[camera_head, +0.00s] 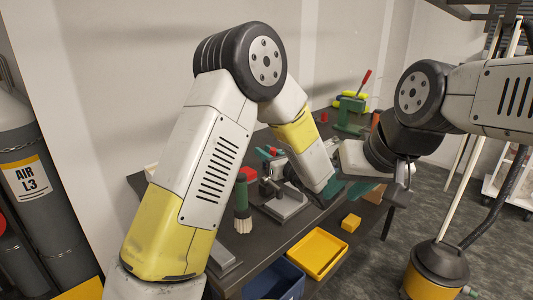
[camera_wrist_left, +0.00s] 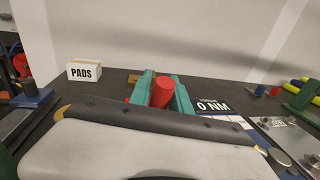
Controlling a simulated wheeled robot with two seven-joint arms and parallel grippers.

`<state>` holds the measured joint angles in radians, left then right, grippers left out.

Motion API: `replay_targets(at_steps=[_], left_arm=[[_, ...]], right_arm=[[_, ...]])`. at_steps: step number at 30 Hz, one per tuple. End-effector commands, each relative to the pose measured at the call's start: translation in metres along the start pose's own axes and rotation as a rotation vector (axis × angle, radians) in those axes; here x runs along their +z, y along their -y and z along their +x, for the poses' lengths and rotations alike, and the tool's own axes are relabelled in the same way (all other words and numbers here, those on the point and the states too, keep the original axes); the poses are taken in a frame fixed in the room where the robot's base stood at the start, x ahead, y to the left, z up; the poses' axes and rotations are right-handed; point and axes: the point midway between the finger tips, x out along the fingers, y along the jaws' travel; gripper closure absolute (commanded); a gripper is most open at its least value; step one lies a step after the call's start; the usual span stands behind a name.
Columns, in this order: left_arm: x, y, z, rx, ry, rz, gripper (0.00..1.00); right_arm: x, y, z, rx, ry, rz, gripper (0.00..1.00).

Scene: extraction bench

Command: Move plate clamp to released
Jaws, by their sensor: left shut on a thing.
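In the left wrist view my left gripper's (camera_wrist_left: 161,88) two green fingers are closed on a red handle (camera_wrist_left: 160,92), which looks like the plate clamp's handle. The rest of the clamp is hidden behind the gripper body. In the head view my left gripper (camera_head: 268,152) is partly hidden by my own left forearm, close to the metal fixture (camera_head: 287,203) on the bench. My right gripper (camera_head: 347,189) hangs at the bench's right side, its green fingers apart with nothing seen between them.
A brush with a green handle (camera_head: 242,200) stands on the dark bench. A yellow tray (camera_head: 318,254), a blue bin (camera_head: 275,281) and a yellow block (camera_head: 351,222) are at the front.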

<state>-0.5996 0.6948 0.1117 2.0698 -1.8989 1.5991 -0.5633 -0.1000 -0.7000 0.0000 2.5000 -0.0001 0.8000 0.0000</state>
Motion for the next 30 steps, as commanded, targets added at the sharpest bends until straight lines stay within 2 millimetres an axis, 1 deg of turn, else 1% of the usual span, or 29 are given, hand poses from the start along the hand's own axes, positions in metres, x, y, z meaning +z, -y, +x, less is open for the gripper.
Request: replay_targets(at_steps=[8,13,20,30], left_arm=[[0.001,-0.002,0.010,-0.005,-0.111,-0.026,1.00],[-0.002,-0.004,0.023,-0.011,-0.245,-0.054,1.00],[-0.011,-0.007,0.041,-0.022,-0.458,-0.096,1.00],[-0.030,-0.010,0.062,-0.036,-0.757,-0.154,1.00]], right_arm=[[0.000,0.000,0.000,0.000,0.000,0.000,0.64],[0.000,0.000,0.000,0.000,0.000,0.000,0.64],[0.000,0.000,0.000,0.000,0.000,0.000,0.64],[0.000,0.000,0.000,0.000,0.000,0.000,0.64]])
